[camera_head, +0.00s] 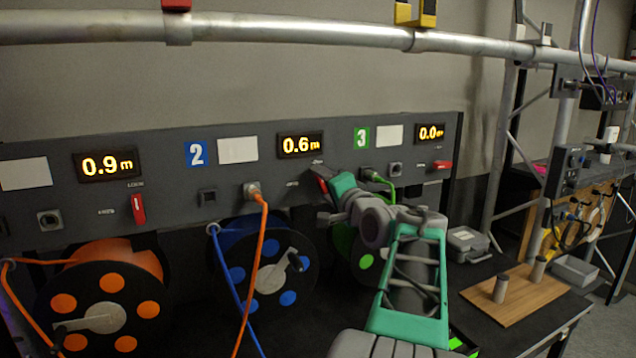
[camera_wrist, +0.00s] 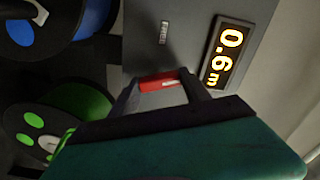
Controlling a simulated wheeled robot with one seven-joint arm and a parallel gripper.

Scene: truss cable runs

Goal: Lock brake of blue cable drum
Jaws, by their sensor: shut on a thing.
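The blue cable drum (camera_head: 265,270) sits below the panel section marked 2, with a grey crank on its face; its edge shows in the wrist view (camera_wrist: 88,22). My gripper (camera_wrist: 160,86) is shut on this red lever (camera_wrist: 158,85), with one dark finger on each side. In the turned wrist view the lever lies nearly level, about upright relative to the panel. My gripper and arm partly hide the lever in the head view (camera_head: 324,187).
Section 1's red lever (camera_head: 138,208) stands upright beside an orange drum (camera_head: 108,300). Section 3's red lever (camera_head: 442,165) lies level. An orange cable (camera_head: 257,240) and a green cable (camera_head: 384,182) plug into the panel near my arm. A metal pipe (camera_head: 300,34) crosses above.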

